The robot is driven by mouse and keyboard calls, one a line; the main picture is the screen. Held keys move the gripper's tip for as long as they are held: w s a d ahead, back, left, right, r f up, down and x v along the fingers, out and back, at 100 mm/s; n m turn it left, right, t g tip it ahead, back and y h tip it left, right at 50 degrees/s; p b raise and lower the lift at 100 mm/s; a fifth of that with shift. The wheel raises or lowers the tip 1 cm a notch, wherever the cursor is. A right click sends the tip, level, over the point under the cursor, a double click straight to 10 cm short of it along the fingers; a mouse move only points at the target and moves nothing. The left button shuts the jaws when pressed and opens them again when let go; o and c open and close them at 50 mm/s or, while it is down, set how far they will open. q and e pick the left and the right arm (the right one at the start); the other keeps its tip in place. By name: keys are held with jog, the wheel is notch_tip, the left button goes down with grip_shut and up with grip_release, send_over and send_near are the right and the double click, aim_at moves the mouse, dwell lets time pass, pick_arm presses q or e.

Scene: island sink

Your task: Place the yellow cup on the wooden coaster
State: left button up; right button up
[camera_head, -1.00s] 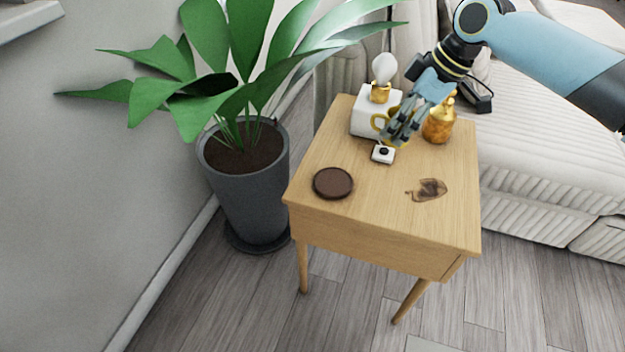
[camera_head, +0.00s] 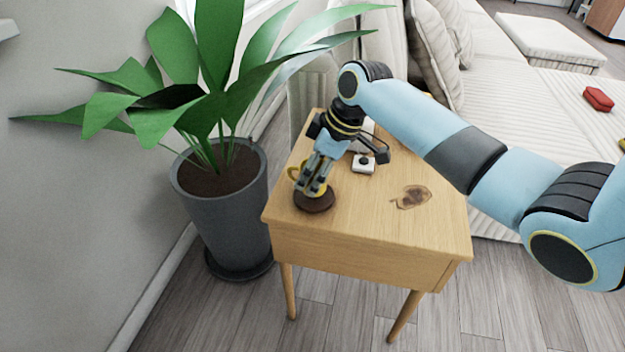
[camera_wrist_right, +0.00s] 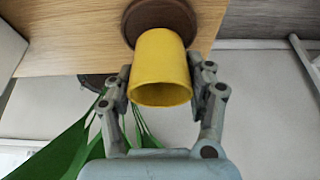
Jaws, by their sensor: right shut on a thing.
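The yellow cup (camera_head: 294,171) is between the fingers of my right gripper (camera_head: 313,184), at the left side of the small wooden table. In the right wrist view, my right gripper (camera_wrist_right: 162,78) is shut on the cup (camera_wrist_right: 160,68), with its open rim toward the camera. The dark brown round coaster (camera_head: 316,205) lies on the table under the cup and fingers, partly hidden by them. The coaster also shows at the cup's far end in the right wrist view (camera_wrist_right: 152,12). I cannot tell whether cup and coaster touch. My left gripper is out of view.
The wooden table (camera_head: 370,225) has free room at its front. A small white item with a dark knob (camera_head: 363,163) lies behind the gripper. A dark brown patch (camera_head: 411,197) is at the right. A potted plant (camera_head: 222,210) stands left, its leaves near my arm.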

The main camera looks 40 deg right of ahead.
jog(key=shift+f, duration=0.65)
jog(key=shift+f, duration=0.15)
jog(key=o, duration=1.3)
jog(key=shift+c, duration=0.2)
jog(key=p+v, duration=0.4)
jog(key=v, duration=0.8)
